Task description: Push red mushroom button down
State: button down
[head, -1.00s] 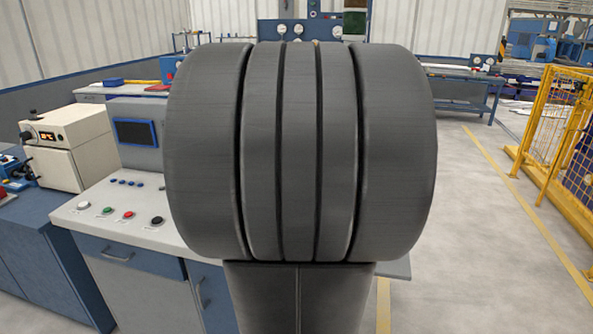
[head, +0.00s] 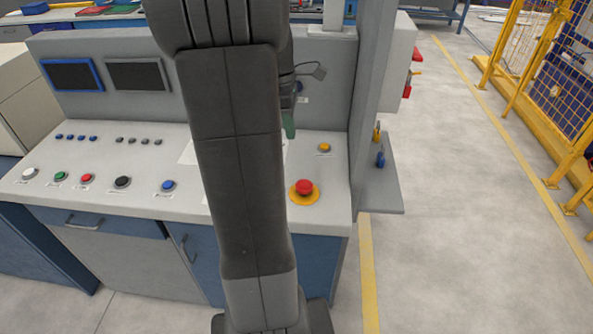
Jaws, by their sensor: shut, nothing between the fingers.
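The red mushroom button (head: 304,186) sits on a round yellow base near the right front of the console top, in plain view. My gripper (head: 289,127) shows behind my arm, its green fingertips pointing down, shut and empty. It appears above and slightly left of the red button in the picture and apart from it. My arm hides part of the gripper and the middle of the console.
The console (head: 330,205) carries a small orange button (head: 324,148), a blue button (head: 168,186), a black button (head: 122,182) and a smaller red button (head: 87,178). A grey post (head: 374,100) and side shelf (head: 386,190) stand right. Open floor lies beyond.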

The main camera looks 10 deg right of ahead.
aim_at(300, 181)
jog(key=f, duration=0.4)
jog(key=s+d+f, duration=0.1)
jog(key=f, duration=0.4)
jog(key=f+p, duration=0.1)
jog(key=f, duration=0.3)
jog(key=shift+s+d+f, duration=0.3)
jog(key=shift+d+f, duration=0.05)
jog(key=shift+d, duration=0.05)
